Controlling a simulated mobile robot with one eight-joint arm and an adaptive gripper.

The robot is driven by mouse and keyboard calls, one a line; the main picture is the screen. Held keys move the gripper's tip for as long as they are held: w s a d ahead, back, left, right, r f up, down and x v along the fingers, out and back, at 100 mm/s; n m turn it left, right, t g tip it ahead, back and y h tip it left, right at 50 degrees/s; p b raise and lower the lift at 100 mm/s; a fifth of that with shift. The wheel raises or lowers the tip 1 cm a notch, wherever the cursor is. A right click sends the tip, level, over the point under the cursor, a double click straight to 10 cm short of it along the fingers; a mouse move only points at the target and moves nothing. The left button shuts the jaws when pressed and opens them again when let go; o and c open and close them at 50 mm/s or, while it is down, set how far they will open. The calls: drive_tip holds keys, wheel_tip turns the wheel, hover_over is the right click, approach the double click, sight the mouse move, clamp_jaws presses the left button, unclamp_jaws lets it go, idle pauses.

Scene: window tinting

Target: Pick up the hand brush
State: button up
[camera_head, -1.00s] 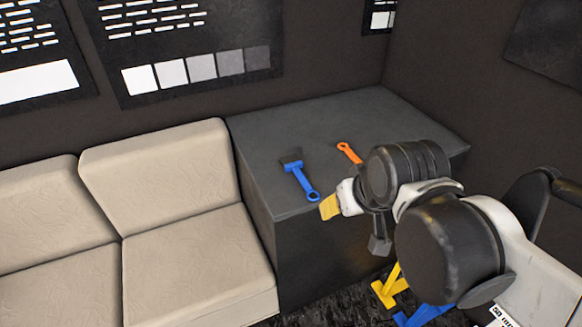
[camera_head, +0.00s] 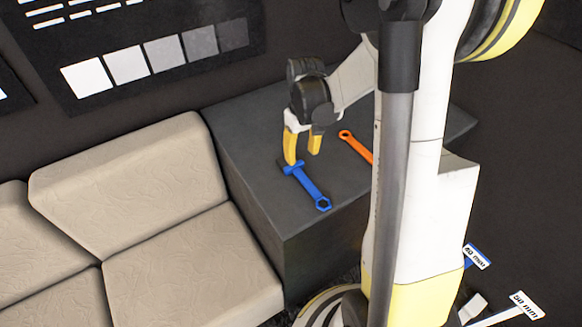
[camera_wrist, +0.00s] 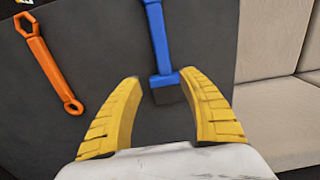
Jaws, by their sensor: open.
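The hand brush (camera_head: 308,184) has a blue handle with a ring at its near end. It lies on the dark box-shaped table (camera_head: 240,150). My gripper (camera_head: 302,158) is open over the brush's head end, fingers pointing down. In the wrist view the brush's handle (camera_wrist: 157,38) runs to the top edge, and its dark head lies between and just beyond the yellow fingertips of my gripper (camera_wrist: 160,79). Neither finger visibly grips it. I cannot tell the exact height of the fingertips over the tabletop.
An orange wrench-like tool (camera_head: 355,145) lies right of the brush, partly behind my arm; it is whole in the wrist view (camera_wrist: 47,62). A beige sofa (camera_head: 150,220) adjoins the table's left side. Labelled items (camera_head: 478,257) stand low at right.

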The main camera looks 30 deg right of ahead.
sight(299, 172)
wheel_tip(299, 172, down, 2)
drive_tip(key=shift+f+b, duration=0.25)
drive_tip(key=shift+b, duration=0.05)
drive_tip(key=f+b, duration=0.2)
drive_tip(key=f, duration=0.3)
drive_tip(key=shift+a+f+b, duration=0.25)
drive_tip(key=shift+a+b, duration=0.1)
drive_tip(key=shift+b, duration=0.05)
drive_tip(key=shift+s+r, duration=0.1)
clamp_jaws()
